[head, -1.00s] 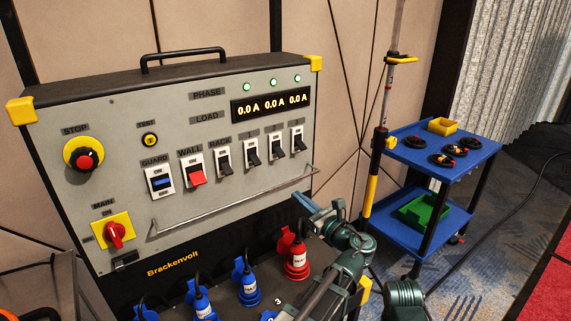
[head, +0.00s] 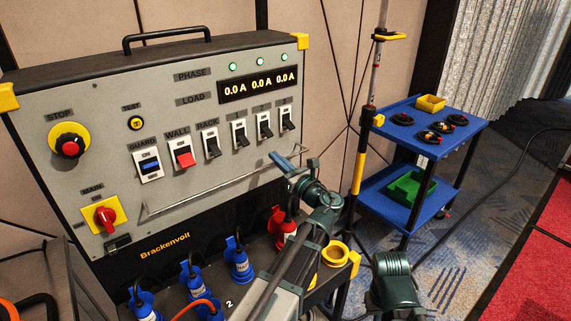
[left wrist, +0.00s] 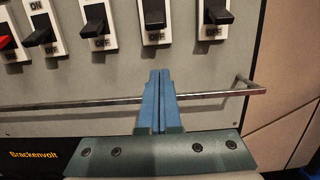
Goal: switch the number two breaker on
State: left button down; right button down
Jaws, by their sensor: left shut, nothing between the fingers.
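The breaker panel (head: 110,130) carries a row of switches. Three black-lever breakers stand at its right end. The middle one, which I take as number two (head: 265,126), also shows in the left wrist view (left wrist: 153,20) with its lever tilted down and an OFF mark below it. The breaker on its left (head: 239,133) and the one on its right (head: 288,118) look the same. Their number labels are too small to read surely. My left gripper (head: 276,157) is shut and empty, its blue fingertips (left wrist: 160,74) just below the middle breaker and apart from it.
A metal rail (head: 200,193) crosses the panel below the switches, close to my left fingers. A red plug (head: 283,225) and several blue plugs (head: 239,262) stand below. A blue cart (head: 400,195) is at the right. The red stop button (head: 69,147) sits at the far left.

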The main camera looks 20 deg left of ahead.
aim_at(264, 145)
pick_arm(q)
jog(key=x, duration=0.3)
jog(key=shift+w+a+r, duration=0.1)
jog(key=shift+w+a, duration=0.15)
jog(key=shift+a, duration=0.05)
jog(key=r+p, duration=0.1)
jog(key=s+d+r+p, duration=0.1)
jog(key=shift+d+r+p, duration=0.15)
jog(key=shift+d+p, duration=0.05)
jog(key=shift+p, duration=0.2)
jog(key=shift+s+d+r+p, duration=0.15)
jog(key=shift+d+r+p, duration=0.15)
jog(key=shift+r+p, duration=0.25)
